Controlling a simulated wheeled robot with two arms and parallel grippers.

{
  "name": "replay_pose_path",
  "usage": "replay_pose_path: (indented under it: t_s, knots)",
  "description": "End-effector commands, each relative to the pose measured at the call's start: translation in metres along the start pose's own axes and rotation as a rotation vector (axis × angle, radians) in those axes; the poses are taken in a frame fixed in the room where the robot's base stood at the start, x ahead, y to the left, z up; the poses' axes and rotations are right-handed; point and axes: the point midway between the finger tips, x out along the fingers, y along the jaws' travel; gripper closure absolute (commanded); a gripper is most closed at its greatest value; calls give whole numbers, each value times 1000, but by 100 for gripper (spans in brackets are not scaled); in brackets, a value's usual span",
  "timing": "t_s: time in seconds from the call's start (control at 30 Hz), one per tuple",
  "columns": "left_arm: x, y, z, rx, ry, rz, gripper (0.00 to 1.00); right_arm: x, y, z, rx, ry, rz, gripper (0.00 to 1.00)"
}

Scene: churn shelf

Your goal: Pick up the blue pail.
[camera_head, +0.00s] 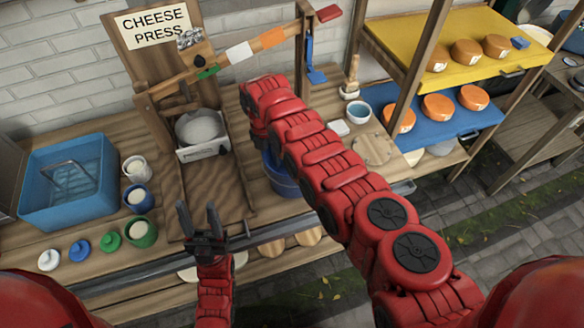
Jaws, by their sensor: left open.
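A dark blue pail (282,182) stands on the wooden counter at the middle. My right arm crosses above it and hides much of it; whether it has a handle cannot be seen. My left gripper (198,206) is open and empty, with its fingers pointing up the picture. It is left of the pail, above the counter's front edge, and apart from it. My right arm reaches in from the lower right and bends down at its far end, behind the pail in the picture. My right gripper is hidden.
A blue basin (40,197) and several small jars stand at the left. The cheese press (167,140) stands behind my left gripper, with its lever reaching right. A rack with a yellow shelf (400,36) and a blue shelf (445,128) holds orange cheeses at the right.

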Motion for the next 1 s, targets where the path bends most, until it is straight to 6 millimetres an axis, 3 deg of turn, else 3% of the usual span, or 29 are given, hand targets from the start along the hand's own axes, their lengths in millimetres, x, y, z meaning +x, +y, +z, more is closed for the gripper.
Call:
replay_pose_path:
  t_s: [0.03,0.13,1.0]
  knots:
    - [0,0,0,0,0,0,50,0,0,0,0,0,0,85]
    - [0,0,0,0,0,0,50,0,0,0,0,0,0,100]
    - [0,0,0,0,0,0,50,0,0,0,0,1,-1,100]
